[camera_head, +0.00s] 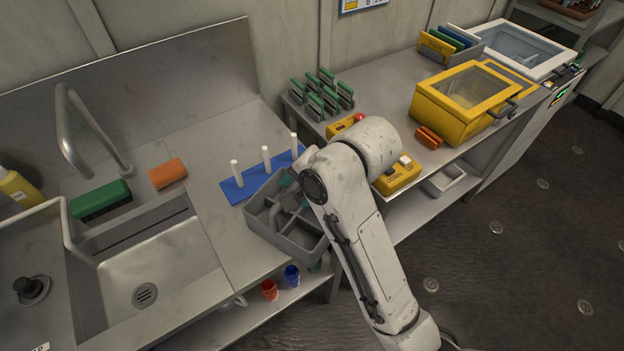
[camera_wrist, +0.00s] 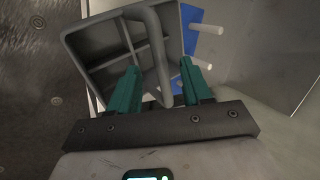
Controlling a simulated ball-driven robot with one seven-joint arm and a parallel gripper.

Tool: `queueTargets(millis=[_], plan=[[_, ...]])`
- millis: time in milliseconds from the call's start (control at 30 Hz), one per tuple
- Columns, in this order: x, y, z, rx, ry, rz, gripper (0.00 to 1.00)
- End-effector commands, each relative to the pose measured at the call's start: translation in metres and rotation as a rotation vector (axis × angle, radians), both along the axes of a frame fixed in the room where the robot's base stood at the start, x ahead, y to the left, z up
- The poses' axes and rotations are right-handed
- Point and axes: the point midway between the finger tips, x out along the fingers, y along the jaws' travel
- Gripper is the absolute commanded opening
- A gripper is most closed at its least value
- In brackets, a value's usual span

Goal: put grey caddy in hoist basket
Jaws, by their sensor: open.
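The grey caddy (camera_head: 264,216) stands on the steel counter right of the sink, partly hidden behind my arm in the head view. It has divided compartments and a raised handle. In the wrist view the caddy (camera_wrist: 86,46) fills the upper middle, and its handle (camera_wrist: 157,50) runs down between my green fingers. My gripper (camera_wrist: 163,72) is open, with one finger on each side of the handle. I cannot tell whether either finger touches it. In the head view my gripper is mostly hidden by my arm. I cannot make out a hoist basket.
A blue base with white pegs (camera_head: 233,188) stands just behind the caddy. Red (camera_head: 269,290) and blue (camera_head: 292,276) cups are on the shelf below. A yellow lidded box (camera_head: 445,109) and yellow control box (camera_head: 397,178) occupy the right-hand bench. The sink (camera_head: 165,270) lies left.

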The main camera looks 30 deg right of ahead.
Motion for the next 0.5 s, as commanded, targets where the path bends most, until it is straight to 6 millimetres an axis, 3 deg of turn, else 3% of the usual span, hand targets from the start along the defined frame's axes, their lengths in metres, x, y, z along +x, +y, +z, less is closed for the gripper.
queueTargets(millis=[200, 500], plan=[[-0.024, -0.011, 0.041, 0.0, -0.003, -0.003, 0.49], [-0.032, -0.014, 0.054, -0.001, 0.0, -0.003, 0.49]])
